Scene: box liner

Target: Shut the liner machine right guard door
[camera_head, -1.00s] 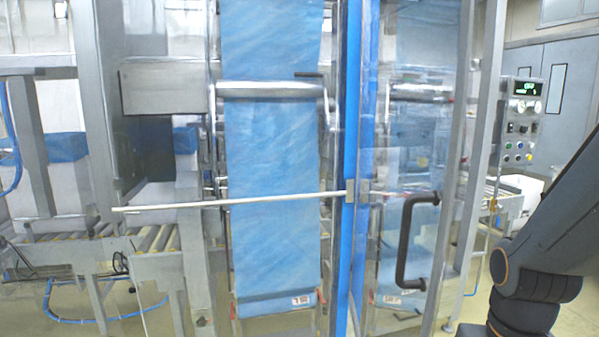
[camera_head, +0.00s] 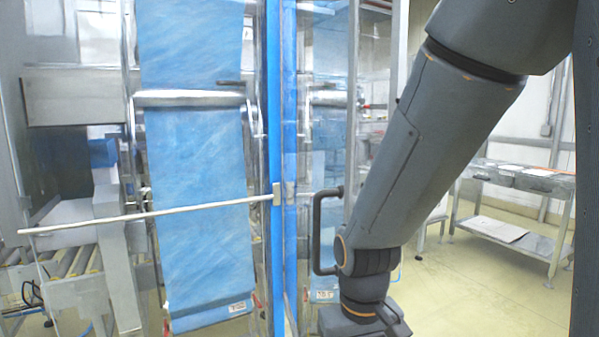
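The right guard door (camera_head: 300,140) is a clear panel beside the blue upright of the liner machine, right of the hanging blue film. Its black D-shaped handle (camera_head: 316,236) stands upright on the panel. My arm comes down from the upper right, and its wrist covers part of the door's right side and lies close to the handle's right. I cannot tell whether they touch. My gripper's fingers are not visible; the arm leaves the picture at the bottom. How far the door stands from its frame is unclear.
Blue film (camera_head: 200,180) hangs left of the door, with a thin metal rod (camera_head: 150,214) crossing in front. A roller conveyor (camera_head: 70,262) is at the left. A metal table (camera_head: 520,185) stands at the right, with open floor before it.

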